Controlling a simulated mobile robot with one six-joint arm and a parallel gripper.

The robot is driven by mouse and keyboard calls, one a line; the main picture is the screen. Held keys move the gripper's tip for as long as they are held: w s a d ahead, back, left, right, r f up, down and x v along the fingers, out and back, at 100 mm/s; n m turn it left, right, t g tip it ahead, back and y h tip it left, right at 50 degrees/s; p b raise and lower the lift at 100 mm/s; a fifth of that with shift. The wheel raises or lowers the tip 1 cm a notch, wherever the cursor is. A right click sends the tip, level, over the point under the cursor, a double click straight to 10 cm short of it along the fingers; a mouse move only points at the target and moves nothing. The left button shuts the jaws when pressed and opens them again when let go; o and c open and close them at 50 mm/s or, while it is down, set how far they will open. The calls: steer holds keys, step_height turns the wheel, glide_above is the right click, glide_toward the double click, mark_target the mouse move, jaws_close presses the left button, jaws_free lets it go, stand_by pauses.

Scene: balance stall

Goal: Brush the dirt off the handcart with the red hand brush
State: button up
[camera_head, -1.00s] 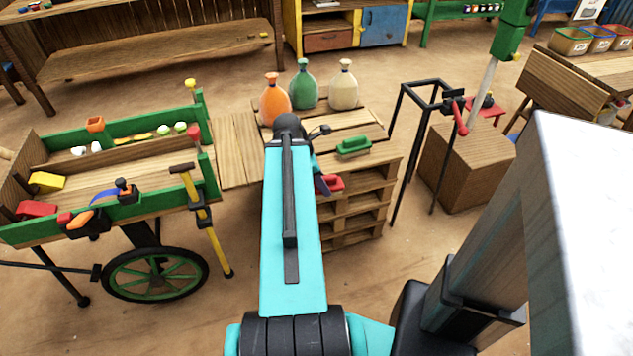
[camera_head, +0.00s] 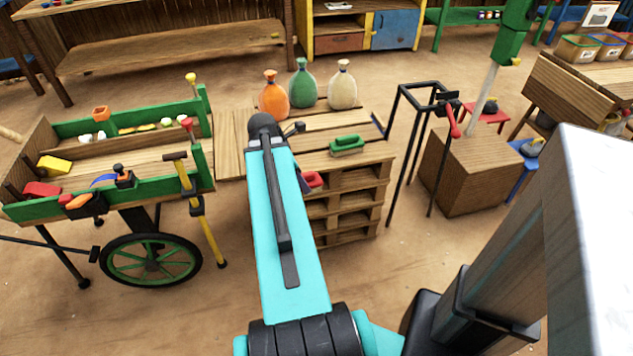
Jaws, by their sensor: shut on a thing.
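The handcart (camera_head: 60,208) stands at the left, with green side boards, a plank bed and a green spoked wheel. No dirt can be made out clearly on it at this size. The red hand brush (camera_head: 314,180) shows partly beside my turquoise arm, in front of the pallet stack. My gripper (camera_head: 304,184) is mostly hidden behind the arm; a dark part shows against the brush, and it is shut on it. The brush's bristles are hidden. The brush is to the right of the handcart, apart from it.
The pallet stack (camera_head: 345,207) bears a green brush (camera_head: 347,145) and orange (camera_head: 273,98), green (camera_head: 302,85) and cream (camera_head: 342,88) sacks. A yellow-shafted tool (camera_head: 205,232) leans on the cart. A black frame (camera_head: 393,170) and wooden box (camera_head: 474,175) stand right. The foreground floor is clear.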

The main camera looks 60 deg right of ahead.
steer(key=w+a+r+n+t, duration=0.1)
steer(key=w+a+r+n, duration=0.15)
steer(key=w+a, duration=0.9)
steer(key=w+a+r+n+t, duration=0.1)
steer(key=w+a+r+n, duration=0.15)
steer(key=w+a, duration=0.95)
steer(key=w+a+r+m, duration=0.1)
steer(key=w+a, duration=0.3)
steer(key=a, duration=0.4)
steer(key=w+a+r+m+g, duration=0.1)
steer(key=w+a+r, duration=0.2)
steer(key=a, duration=0.6)
steer(key=w+a+r+m, duration=0.1)
steer(key=w+a+r, duration=0.1)
steer(key=w+a, duration=0.3)
steer(key=shift+w+a, duration=0.2)
steer(key=shift+a, duration=1.75)
steer(key=shift+r, duration=0.1)
